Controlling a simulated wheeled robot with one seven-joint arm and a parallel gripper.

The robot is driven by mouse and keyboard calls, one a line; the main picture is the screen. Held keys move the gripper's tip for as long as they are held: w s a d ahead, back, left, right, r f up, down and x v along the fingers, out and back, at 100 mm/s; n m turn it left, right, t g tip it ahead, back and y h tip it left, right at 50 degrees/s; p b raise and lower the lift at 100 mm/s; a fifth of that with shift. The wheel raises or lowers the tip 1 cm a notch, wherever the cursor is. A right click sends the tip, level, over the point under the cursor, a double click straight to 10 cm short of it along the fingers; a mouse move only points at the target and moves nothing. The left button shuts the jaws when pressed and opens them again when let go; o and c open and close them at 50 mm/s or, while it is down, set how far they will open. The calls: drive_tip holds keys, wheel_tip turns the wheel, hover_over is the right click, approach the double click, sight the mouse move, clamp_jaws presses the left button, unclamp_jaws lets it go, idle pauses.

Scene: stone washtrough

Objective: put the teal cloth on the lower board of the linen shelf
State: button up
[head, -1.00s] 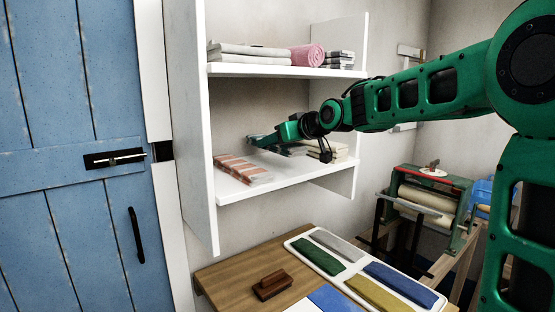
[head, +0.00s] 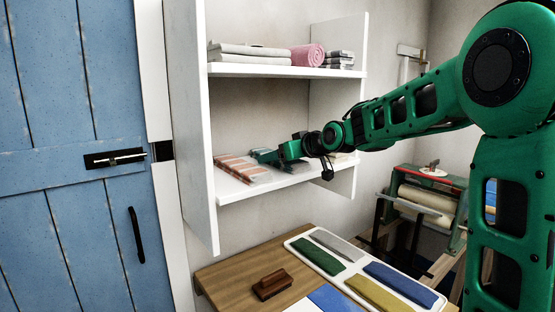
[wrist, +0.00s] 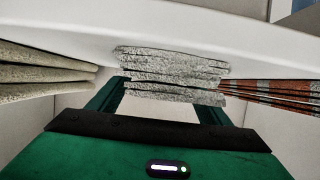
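The linen shelf's lower board (head: 300,183) carries an orange striped folded cloth (head: 236,168) at left and a pale stack at right, mostly hidden behind my arm. My gripper (head: 272,156) is low over this board, between them. At its fingertips is a folded cloth, a small teal patch (head: 259,155) in the head view. In the wrist view, the folded cloth (wrist: 170,72) looks grey and speckled.
In the wrist view, which looks upside down, a beige stack (wrist: 45,75) and the orange striped cloth (wrist: 270,92) flank the cloth closely. The upper board (head: 280,71) is above. Below are a wooden table (head: 225,275), a brown brush (head: 271,285) and a tray of coloured cloths (head: 345,281).

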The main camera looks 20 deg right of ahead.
drive_tip(key=shift+r, duration=0.15)
drive_tip(key=v, duration=1.2)
drive_tip(key=s+d+f+m+g+h, duration=0.25)
drive_tip(key=s+d+f, duration=0.35)
drive_tip(key=s+f, duration=0.3)
drive_tip(key=s+d+f+m+g+h, duration=0.2)
drive_tip(key=s+d+f+m+g, duration=0.15)
drive_tip(key=s+d+f, duration=0.4)
drive_tip(key=s+f+m+g, duration=0.2)
drive_tip(key=s+f+g, duration=0.1)
drive_tip(key=s, duration=0.9)
drive_tip(key=s+f+m+g, duration=0.3)
drive_tip(key=s+f, duration=0.3)
drive_tip(key=s, duration=0.6)
drive_tip(key=shift+d+f+g, duration=0.25)
drive_tip(key=shift+d+g, duration=0.05)
drive_tip(key=shift+d, duration=0.15)
drive_tip(key=shift+h, duration=0.25)
